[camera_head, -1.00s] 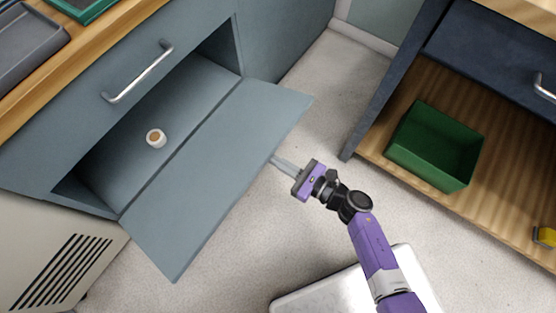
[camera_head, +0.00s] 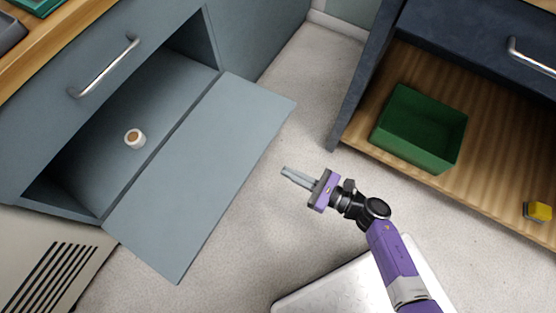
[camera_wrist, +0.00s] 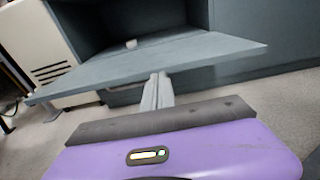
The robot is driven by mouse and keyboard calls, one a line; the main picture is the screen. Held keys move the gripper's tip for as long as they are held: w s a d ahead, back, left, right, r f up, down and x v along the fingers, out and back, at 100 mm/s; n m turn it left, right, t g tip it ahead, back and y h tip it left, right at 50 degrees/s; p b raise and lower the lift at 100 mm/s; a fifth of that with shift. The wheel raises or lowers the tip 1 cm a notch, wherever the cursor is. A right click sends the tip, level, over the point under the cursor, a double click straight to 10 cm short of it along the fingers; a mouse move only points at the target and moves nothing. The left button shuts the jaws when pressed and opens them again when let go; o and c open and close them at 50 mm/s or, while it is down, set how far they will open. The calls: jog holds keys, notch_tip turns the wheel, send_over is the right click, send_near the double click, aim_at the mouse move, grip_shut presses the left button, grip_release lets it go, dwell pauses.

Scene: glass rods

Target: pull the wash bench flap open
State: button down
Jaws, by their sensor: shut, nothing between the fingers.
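The wash bench flap (camera_head: 200,175) is a flat blue-grey panel hinged along its lower edge. It lies folded down and out, roughly level with the floor of the open compartment. In the wrist view the flap (camera_wrist: 190,55) spans the picture ahead of my fingers, with a handle partly visible beneath it. My gripper (camera_head: 286,172) is shut and empty, to the right of the flap's outer edge with a gap between in the head view. In the wrist view my gripper (camera_wrist: 158,80) has its fingertips near the flap's edge in the picture; contact is not visible there.
A small white roll with a brown top (camera_head: 134,138) stands inside the compartment. A drawer handle (camera_head: 105,67) is above. A green bin (camera_head: 420,128) and a yellow item (camera_head: 537,211) sit on the wooden shelf at right. Bare floor (camera_head: 240,235) lies between.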

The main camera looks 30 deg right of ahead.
jog(key=shift+s+d, duration=0.3)
jog(key=shift+s, duration=0.15)
